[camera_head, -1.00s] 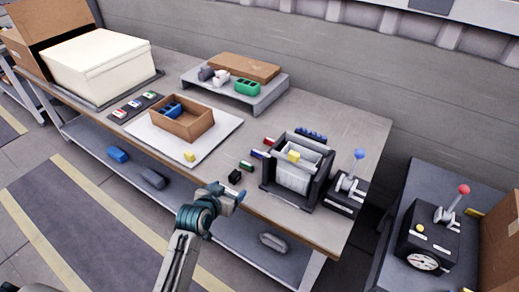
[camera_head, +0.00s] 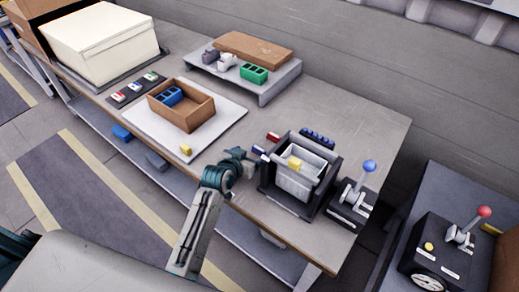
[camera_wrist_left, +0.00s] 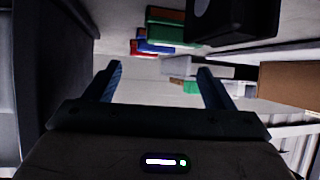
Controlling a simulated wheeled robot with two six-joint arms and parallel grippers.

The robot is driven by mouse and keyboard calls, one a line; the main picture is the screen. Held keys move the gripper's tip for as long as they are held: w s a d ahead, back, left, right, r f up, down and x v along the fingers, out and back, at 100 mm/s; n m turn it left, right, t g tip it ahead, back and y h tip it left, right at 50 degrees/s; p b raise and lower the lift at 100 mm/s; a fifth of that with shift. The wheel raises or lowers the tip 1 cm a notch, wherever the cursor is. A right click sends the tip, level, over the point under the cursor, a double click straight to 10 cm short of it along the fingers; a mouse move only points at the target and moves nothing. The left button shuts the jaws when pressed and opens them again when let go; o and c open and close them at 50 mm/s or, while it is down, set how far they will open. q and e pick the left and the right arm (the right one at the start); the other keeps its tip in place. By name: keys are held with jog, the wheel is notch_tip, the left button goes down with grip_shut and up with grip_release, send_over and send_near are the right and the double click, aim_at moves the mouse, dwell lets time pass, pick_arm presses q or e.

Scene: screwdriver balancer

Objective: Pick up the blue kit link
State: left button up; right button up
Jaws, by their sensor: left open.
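A small dark-blue piece with a white end (camera_head: 258,150) lies on the bench just left of the black rack. In the left wrist view, a blue bar (camera_wrist_left: 165,35) lies beyond the fingertips, between a green bar and a red piece. Another blue part with openings (camera_head: 170,97) sits in the brown box. I cannot tell which of these is named the kit link. My left gripper (camera_wrist_left: 160,82) is open and empty. In the head view it (camera_head: 246,157) is close to the small blue piece and hides part of the bench there. My right gripper is not in view.
The black rack (camera_head: 269,188) with a clear bin stands right of my gripper, with a blue-knobbed lever (camera_head: 369,167) beyond it. A red piece (camera_head: 273,136) lies near the rack. The brown box (camera_head: 192,118) stands on a white mat.

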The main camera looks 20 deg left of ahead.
aim_at(259, 149)
pick_arm(q)
jog(key=shift+w+f, duration=0.25)
jog(key=shift+w, duration=0.2)
jog(key=shift+w+d+f, duration=0.2)
jog(key=shift+w+f, duration=0.05)
jog(key=shift+w, duration=0.25)
jog(key=x, duration=0.1)
jog(key=p+x, duration=0.1)
jog(key=x, duration=0.1)
jog(key=shift+d, duration=0.25)
jog(key=shift+w+f+p, duration=0.3)
jog(key=shift+w+f, duration=0.1)
jog(key=shift+w, duration=0.2)
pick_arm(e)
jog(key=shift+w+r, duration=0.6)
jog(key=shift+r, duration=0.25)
pick_arm(q)
jog(key=shift+s, duration=0.1)
jog(key=shift+c, duration=0.3)
jog(key=c, duration=1)
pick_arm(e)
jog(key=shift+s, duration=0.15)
